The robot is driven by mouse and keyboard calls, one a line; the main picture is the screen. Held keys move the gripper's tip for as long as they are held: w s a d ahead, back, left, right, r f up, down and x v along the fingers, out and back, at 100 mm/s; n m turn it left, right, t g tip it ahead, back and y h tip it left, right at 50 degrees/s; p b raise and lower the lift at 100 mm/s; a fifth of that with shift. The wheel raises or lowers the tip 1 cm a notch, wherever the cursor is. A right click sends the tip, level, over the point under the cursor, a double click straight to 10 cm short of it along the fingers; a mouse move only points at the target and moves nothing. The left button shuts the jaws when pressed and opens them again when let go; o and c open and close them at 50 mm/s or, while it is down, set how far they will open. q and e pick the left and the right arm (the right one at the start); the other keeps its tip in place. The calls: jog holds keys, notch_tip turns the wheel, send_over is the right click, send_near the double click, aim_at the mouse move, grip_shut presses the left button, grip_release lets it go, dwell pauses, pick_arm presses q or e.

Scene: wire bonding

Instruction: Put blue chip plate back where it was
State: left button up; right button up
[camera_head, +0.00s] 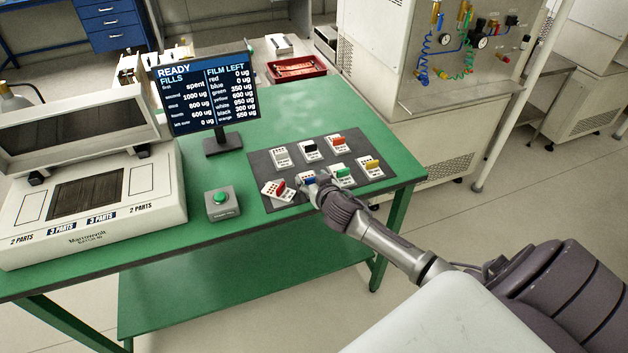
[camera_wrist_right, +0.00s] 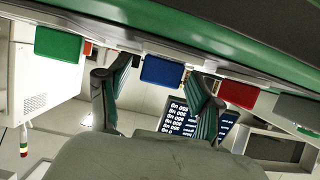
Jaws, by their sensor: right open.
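The blue chip plate (camera_head: 308,182) sits in the front row on a dark mat (camera_head: 258,164), between the red plate (camera_head: 277,190) and the green plate (camera_head: 343,173). My right gripper (camera_head: 316,189) is at the blue plate from the front and partly hides it. In the right wrist view the blue plate (camera_wrist_right: 162,72) shows between the two spread fingers of my right gripper (camera_wrist_right: 160,90), with gaps on both sides. The red plate (camera_wrist_right: 239,94) and the green plate (camera_wrist_right: 58,44) lie outside the fingers. My left gripper is not in view.
White (camera_head: 279,156), black (camera_head: 310,149), orange (camera_head: 338,144) and yellow (camera_head: 372,166) plates share the mat. The red plate's holder sits askew. A green button box (camera_head: 222,204), monitor (camera_head: 208,95) and bonding machine (camera_head: 88,190) stand left. Green tabletop is free behind the mat.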

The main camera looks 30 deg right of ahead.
jog(key=v, duration=1.2)
jog(key=shift+b, duration=0.3)
jog(key=s+a+f+n+g+y, duration=0.1)
jog(key=s+f+g, duration=0.35)
jog(key=f, duration=1.05)
jog(key=s+f+n+g, duration=0.1)
jog(key=s+f+g, duration=0.1)
jog(key=s+f, duration=0.95)
jog(key=s+a+f+n+g+y, duration=0.1)
jog(key=s+a+f, duration=0.4)
jog(key=s+f, duration=0.5)
jog(key=s+a+f+n+g+y, duration=0.1)
jog(key=s+a+f+g, duration=0.3)
jog(key=s+f, duration=0.7)
jog(key=s+a+n, duration=0.1)
jog(key=s+a, duration=0.1)
jog(key=s, duration=0.3)
jog(key=shift+f, duration=0.2)
jog(key=shift+d+g, duration=0.1)
jog(key=shift+g, duration=0.15)
